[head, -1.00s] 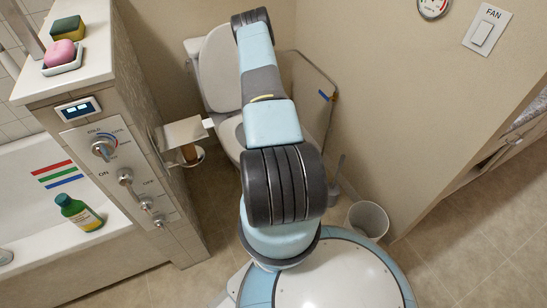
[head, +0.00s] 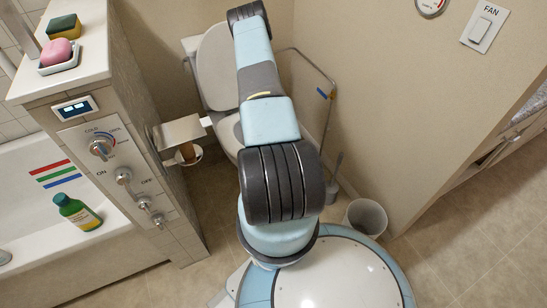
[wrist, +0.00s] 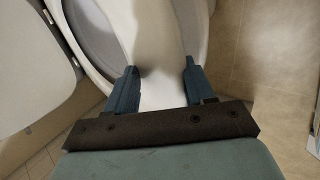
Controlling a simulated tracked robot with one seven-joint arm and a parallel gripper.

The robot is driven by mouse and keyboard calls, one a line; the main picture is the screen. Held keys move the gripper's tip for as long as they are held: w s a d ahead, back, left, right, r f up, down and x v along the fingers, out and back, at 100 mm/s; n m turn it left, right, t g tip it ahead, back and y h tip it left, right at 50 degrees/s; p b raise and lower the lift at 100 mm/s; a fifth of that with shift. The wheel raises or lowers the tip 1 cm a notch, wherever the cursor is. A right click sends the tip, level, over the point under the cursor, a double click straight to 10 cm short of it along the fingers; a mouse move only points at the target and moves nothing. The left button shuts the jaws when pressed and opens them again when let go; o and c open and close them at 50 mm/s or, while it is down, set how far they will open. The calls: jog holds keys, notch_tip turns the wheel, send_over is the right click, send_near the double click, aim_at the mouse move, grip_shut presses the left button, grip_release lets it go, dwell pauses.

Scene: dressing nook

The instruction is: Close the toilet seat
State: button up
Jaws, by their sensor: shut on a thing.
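The toilet stands in the back corner in the head view, with its white lid (head: 216,70) raised against the tank (head: 190,46). The white toilet seat (head: 228,133) lies lower, partly hidden behind my arm. In the wrist view a pale panel (wrist: 30,70) is at the left, beside the bowl opening (wrist: 92,30). My gripper (wrist: 160,70) has its two blue fingers apart, with a white part of the toilet, apparently the seat (wrist: 160,88), between them. The exact contact is hard to see. The gripper is hidden in the head view.
A metal rail (head: 322,72), a brush (head: 333,180) and a waste bin (head: 366,218) are at the right. Bare floor (head: 450,245) lies front right.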

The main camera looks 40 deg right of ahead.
jog(key=v, duration=1.2)
jog(key=shift+s, duration=0.25)
jog(key=shift+a, duration=0.15)
jog(key=w+a+r+m, duration=0.25)
jog(key=w+r, duration=0.55)
jog(key=r, duration=0.5)
jog(key=w+a+r+m, duration=0.1)
jog(key=w+r+m, duration=0.2)
jog(key=w+r, duration=0.7)
jog(key=s+a+r+m, duration=0.1)
jog(key=a+r, duration=0.3)
jog(key=r, duration=0.3)
jog(key=s+a+r+m+g, duration=0.1)
jog(key=a+r+m, duration=0.15)
jog(key=r, duration=0.35)
jog(key=s+a+r+m, duration=0.1)
jog(key=a+r, duration=0.3)
jog(key=r, duration=0.3)
jog(key=s+a+r+m+y, duration=0.2)
jog(key=s+a+r+m, duration=0.2)
jog(key=s+a+r, duration=1.1)
jog(key=s+a, duration=0.2)
jog(key=s, duration=0.2)
jog(key=shift+s+r, duration=0.2)
jog(key=shift+r, duration=0.2)
